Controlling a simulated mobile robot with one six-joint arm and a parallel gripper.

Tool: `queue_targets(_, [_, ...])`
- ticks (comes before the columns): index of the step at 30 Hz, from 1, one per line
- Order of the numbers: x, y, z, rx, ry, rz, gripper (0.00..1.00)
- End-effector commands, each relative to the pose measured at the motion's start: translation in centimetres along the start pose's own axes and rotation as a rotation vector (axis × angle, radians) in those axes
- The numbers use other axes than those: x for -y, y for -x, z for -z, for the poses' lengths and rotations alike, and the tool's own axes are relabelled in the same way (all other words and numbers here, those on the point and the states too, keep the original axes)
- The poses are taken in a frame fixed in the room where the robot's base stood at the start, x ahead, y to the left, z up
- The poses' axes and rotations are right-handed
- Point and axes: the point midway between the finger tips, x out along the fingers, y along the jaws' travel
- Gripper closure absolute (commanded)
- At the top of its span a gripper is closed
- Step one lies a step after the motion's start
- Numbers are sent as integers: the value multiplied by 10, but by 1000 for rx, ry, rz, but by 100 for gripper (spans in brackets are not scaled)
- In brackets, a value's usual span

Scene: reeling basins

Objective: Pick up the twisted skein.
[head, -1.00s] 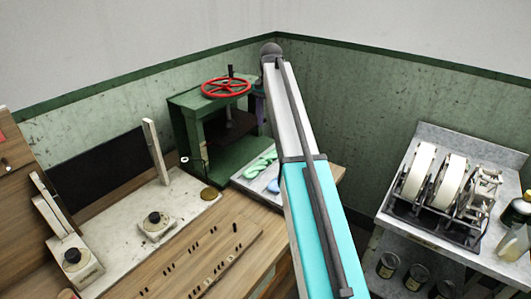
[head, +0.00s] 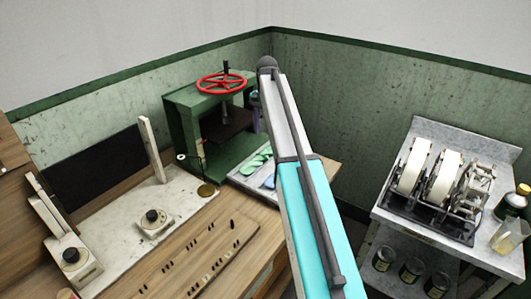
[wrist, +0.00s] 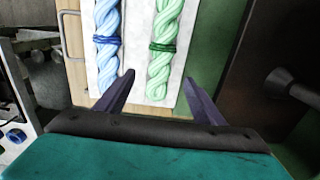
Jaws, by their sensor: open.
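Two twisted skeins lie side by side on a pale tray (wrist: 134,75). The green skein (wrist: 162,50) has a dark green tie round it, and the blue skein (wrist: 107,45) to its left has a dark blue tie. My gripper (wrist: 159,77) is open and empty. Its two dark fingers straddle the near part of the green skein in the wrist view; how high they are above it I cannot tell. In the head view the green skein (head: 256,162) and blue skein (head: 269,182) show on the tray, partly hidden by my arm, which also hides most of the gripper.
A green press (head: 190,135) with a red handwheel (head: 221,82) stands just left of the tray. A stone slab (head: 175,200) with upright posts lies farther left on the wooden bench (head: 190,262). At right, a grey table (head: 385,205) carries white reels (head: 414,165) and bottles.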

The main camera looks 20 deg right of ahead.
Motion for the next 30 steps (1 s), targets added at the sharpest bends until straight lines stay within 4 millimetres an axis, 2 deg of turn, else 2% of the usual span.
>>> queue_targets(3, [0, -15, -1, 1, 0, -1, 38])
queue_targets(7, [0, -25, -1, 0, 1, 0, 38])
queue_targets(23, [1, -32, -2, 0, 2, 0, 38])
queue_targets(30, [2, -50, -4, 1, 3, -1, 38])
